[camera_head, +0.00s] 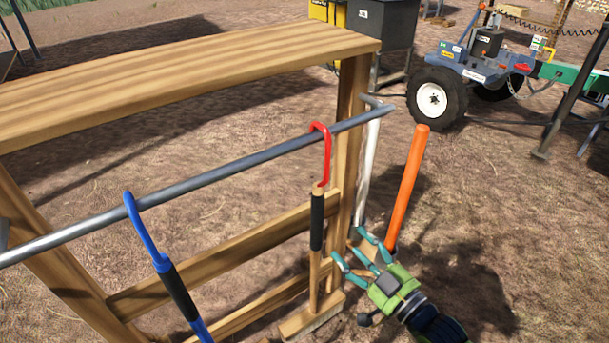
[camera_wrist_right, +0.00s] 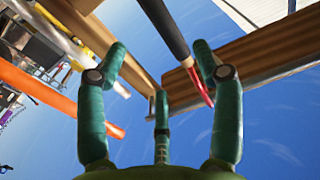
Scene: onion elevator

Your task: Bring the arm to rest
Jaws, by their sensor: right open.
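My right gripper (camera_head: 362,262), green with teal fingers, is at the lower right of the head view, in front of the rack's right post. Its fingers (camera_wrist_right: 160,95) are spread open and empty in the right wrist view. Beside them hangs a tool with a red hook (camera_head: 321,150) and a wooden, black-gripped handle (camera_head: 316,222). The black grip also shows beyond the fingers in the wrist view (camera_wrist_right: 165,27). I cannot tell whether the fingers touch the tool. My left gripper is not in view.
A wooden rack (camera_head: 190,70) carries a metal bar (camera_head: 235,170); a blue hooked tool (camera_head: 150,225) hangs at left. An orange pole (camera_head: 408,185) stands just right of my gripper. A wheeled cart (camera_head: 470,75) stands at the back right. Bare ground lies between.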

